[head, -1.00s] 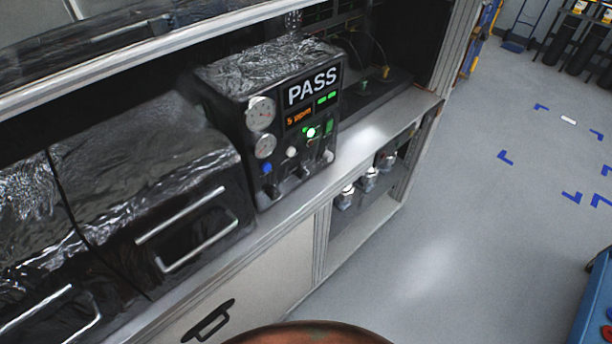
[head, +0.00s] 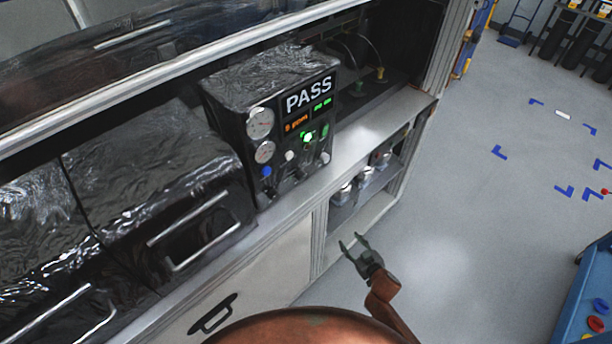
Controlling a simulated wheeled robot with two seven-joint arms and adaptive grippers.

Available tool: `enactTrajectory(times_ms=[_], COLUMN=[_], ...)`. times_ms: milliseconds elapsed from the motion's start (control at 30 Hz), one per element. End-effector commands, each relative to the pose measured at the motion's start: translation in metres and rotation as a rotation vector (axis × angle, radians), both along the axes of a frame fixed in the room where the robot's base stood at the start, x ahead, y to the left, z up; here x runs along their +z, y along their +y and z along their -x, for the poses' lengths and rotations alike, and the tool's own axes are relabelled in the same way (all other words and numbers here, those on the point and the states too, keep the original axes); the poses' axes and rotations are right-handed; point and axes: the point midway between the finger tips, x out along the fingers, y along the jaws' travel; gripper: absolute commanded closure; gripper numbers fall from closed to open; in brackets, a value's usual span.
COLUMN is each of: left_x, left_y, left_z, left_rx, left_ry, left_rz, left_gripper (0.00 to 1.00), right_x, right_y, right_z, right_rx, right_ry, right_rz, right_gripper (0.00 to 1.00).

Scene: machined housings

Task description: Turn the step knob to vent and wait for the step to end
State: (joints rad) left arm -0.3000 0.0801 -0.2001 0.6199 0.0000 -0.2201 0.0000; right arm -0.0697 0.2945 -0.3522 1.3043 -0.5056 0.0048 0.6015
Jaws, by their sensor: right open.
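The test unit (head: 270,95) is a dark box on the bench, with a lit PASS sign (head: 309,95), two round gauges, an orange readout and green lights. Small knobs line its lower front: a blue one (head: 266,171), a white one (head: 290,155) and a pale one at the right (head: 325,158). I cannot tell which is the step knob or where it points. My right gripper (head: 354,241) is open and empty, in front of the lower shelf, below and apart from the unit. My left gripper is not in view.
Dark wrapped cases with metal handles (head: 188,217) stand left of the unit. The bench edge (head: 375,145) runs in front. Metal fittings (head: 362,176) sit on the shelf below. A blue cart (head: 572,300) stands lower right. The grey floor between is clear.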

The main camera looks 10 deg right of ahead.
Motion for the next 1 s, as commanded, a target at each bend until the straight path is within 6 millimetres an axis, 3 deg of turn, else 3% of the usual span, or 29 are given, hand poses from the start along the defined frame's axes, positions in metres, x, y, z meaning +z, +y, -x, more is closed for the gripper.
enactTrajectory(times_ms=[33, 100, 200, 333, 400, 500, 1000], left_x=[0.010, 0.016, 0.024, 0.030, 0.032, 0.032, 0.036], left_y=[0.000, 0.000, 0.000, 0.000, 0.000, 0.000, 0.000], left_z=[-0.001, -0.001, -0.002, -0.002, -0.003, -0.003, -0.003], left_rx=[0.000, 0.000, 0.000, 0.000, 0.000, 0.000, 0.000], left_ry=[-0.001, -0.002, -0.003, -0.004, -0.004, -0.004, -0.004], left_rz=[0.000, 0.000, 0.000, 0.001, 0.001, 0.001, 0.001], left_gripper=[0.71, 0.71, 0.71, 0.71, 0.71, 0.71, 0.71], right_x=[0.056, 0.120, 0.198, 0.265, 0.285, 0.296, 0.297], right_y=[0.019, 0.046, 0.081, 0.113, 0.123, 0.131, 0.166], right_z=[-0.021, -0.038, -0.048, -0.047, -0.045, -0.045, -0.102], right_rx=[0.046, 0.107, 0.191, 0.270, 0.295, 0.311, 0.310], right_ry=[-0.080, -0.173, -0.282, -0.375, -0.399, -0.416, -0.418], right_rz=[-0.015, -0.041, -0.071, -0.100, -0.109, -0.115, -0.117], right_gripper=[0.56, 0.56, 0.56, 0.56, 0.56, 0.56, 0.56])
